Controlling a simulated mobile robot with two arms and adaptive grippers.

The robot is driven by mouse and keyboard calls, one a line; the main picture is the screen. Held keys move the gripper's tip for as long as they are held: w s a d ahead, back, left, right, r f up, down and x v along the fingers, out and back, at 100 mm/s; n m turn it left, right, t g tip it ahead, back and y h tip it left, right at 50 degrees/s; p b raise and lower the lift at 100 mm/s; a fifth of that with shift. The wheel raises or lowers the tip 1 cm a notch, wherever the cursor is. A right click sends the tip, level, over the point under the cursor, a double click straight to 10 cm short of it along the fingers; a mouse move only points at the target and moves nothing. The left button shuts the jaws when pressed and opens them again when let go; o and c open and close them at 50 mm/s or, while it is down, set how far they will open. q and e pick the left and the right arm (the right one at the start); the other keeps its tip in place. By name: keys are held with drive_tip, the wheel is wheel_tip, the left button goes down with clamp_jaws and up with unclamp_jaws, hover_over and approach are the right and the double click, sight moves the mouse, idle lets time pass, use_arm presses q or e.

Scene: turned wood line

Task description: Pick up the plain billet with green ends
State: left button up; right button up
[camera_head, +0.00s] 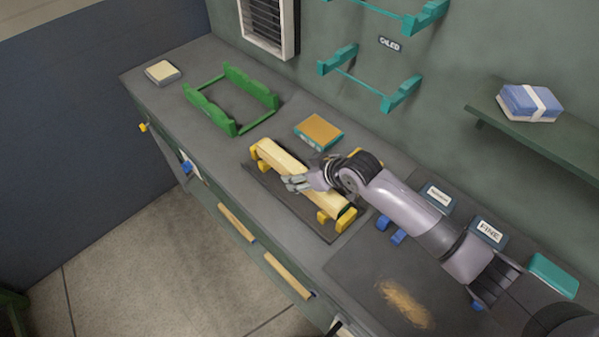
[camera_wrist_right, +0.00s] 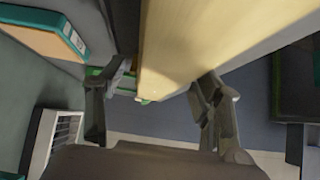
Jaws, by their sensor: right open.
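The plain pale billet (camera_head: 277,157) lies across yellow supports (camera_head: 328,220) on a dark mat on the bench. My right gripper (camera_head: 294,184) is over the middle of the billet. In the right wrist view, the billet (camera_wrist_right: 200,35) runs between the two spread fingers of my right gripper (camera_wrist_right: 155,92). The gripper is open, and I cannot tell whether either finger touches the wood. My left gripper is not in view.
An empty green rack (camera_head: 232,128) stands farther left on the bench. A teal-sided, orange-topped block (camera_head: 319,130) lies behind the billet. Labelled boxes (camera_head: 488,230) sit to the right, under my arm. A teal wall rack (camera_head: 402,94) and a shelf (camera_head: 545,125) are above.

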drive_tip(key=shift+x, duration=0.9)
clamp_jaws()
drive_tip(key=shift+r, duration=0.1)
